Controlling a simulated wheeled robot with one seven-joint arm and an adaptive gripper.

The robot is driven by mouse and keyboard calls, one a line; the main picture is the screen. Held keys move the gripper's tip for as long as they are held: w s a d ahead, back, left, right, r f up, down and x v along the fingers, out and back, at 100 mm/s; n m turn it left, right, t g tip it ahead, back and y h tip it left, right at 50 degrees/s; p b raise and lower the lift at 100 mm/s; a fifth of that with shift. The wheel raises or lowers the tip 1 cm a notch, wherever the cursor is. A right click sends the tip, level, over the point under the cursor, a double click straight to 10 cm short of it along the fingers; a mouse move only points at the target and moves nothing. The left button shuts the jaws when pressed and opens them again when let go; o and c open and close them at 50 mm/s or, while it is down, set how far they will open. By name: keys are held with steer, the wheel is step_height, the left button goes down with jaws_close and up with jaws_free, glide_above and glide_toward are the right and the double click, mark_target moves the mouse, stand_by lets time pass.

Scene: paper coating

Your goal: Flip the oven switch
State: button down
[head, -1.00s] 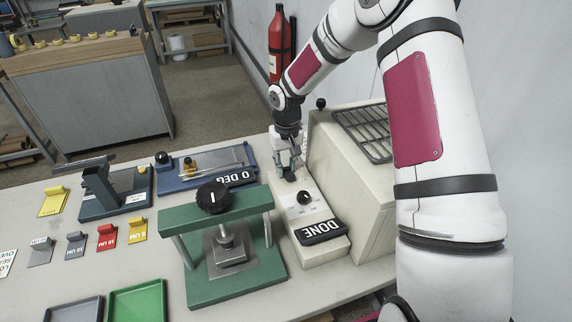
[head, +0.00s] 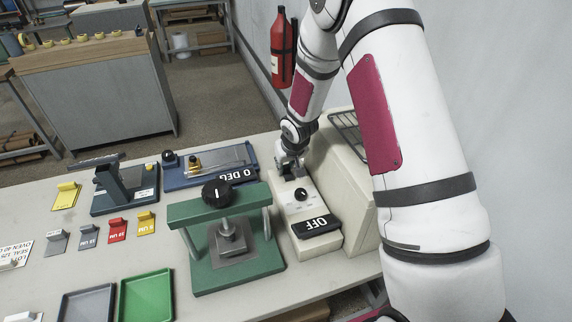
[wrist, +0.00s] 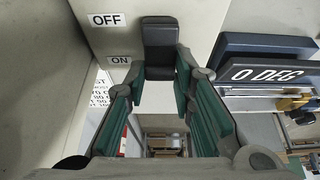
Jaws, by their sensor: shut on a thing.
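The black oven switch (wrist: 160,35) shows at the top of the wrist view, beside the OFF label (wrist: 106,20) and ON label (wrist: 120,60) on the cream oven housing (wrist: 55,90). My gripper (wrist: 160,73) has its green-padded fingers on both sides of the switch's lower end, shut on it. In the head view my gripper (head: 290,166) is at the far end of the oven's low control box (head: 312,243) and hides the switch. A black display (head: 317,226) on that box reads OFF, and a black knob (head: 301,194) sits behind it.
A green press (head: 235,278) stands left of the control box. A blue device reading 0 DEG (head: 237,176) is close to my gripper's left. The taller oven body (head: 350,200) and a wire rack (head: 345,130) lie to the right.

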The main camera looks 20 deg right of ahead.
steer(key=c, duration=1.4)
jaws_free()
steer(key=shift+o, duration=0.2)
steer(key=v, duration=1.2)
